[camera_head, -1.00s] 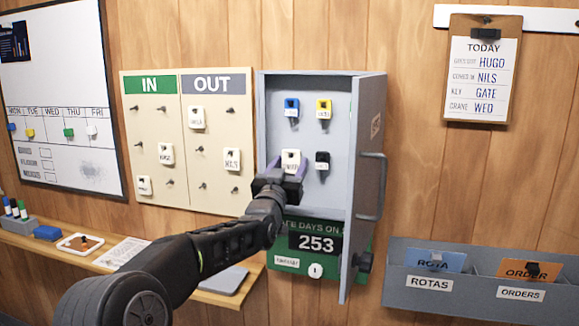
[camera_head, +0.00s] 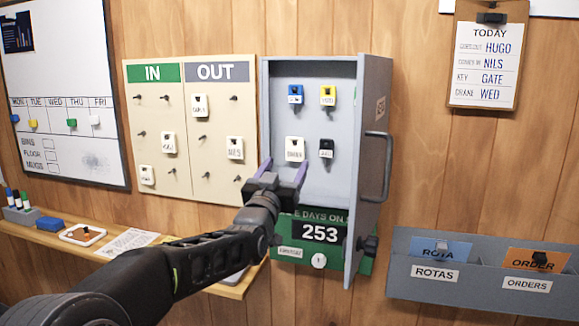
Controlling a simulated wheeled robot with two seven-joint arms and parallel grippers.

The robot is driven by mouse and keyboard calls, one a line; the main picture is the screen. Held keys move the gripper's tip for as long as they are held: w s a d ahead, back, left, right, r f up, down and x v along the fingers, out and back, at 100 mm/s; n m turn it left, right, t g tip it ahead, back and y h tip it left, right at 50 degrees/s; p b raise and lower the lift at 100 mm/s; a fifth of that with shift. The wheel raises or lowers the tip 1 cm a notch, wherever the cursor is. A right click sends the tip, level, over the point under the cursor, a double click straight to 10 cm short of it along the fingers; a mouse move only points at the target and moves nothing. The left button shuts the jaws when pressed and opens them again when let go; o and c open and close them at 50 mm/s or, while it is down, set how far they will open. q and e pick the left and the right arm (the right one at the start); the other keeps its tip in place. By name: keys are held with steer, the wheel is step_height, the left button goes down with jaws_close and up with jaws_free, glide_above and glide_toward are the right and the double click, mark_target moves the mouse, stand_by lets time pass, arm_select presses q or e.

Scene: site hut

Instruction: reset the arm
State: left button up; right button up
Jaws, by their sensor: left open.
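My left gripper (camera_head: 283,172) is open in front of the lower part of the open grey key cabinet (camera_head: 318,62). Its two purple fingers point up and are apart, just below a white tag (camera_head: 295,149) that hangs on a hook in the cabinet. The fingers hold nothing that I can see. My left arm comes in from the bottom left, across the shelf. My right gripper is not in view.
The cabinet door (camera_head: 371,150) stands open to the right, close to my gripper. A blue tag (camera_head: 295,94), a yellow tag (camera_head: 327,95) and a black tag (camera_head: 326,147) hang inside. The IN/OUT board (camera_head: 190,125) is left. A grey rack (camera_head: 480,280) holds folders at lower right.

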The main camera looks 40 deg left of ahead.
arm_select(q)
steer(key=shift+s+d+f, duration=0.1)
steer(key=shift+s, duration=0.2)
stand_by(0.4)
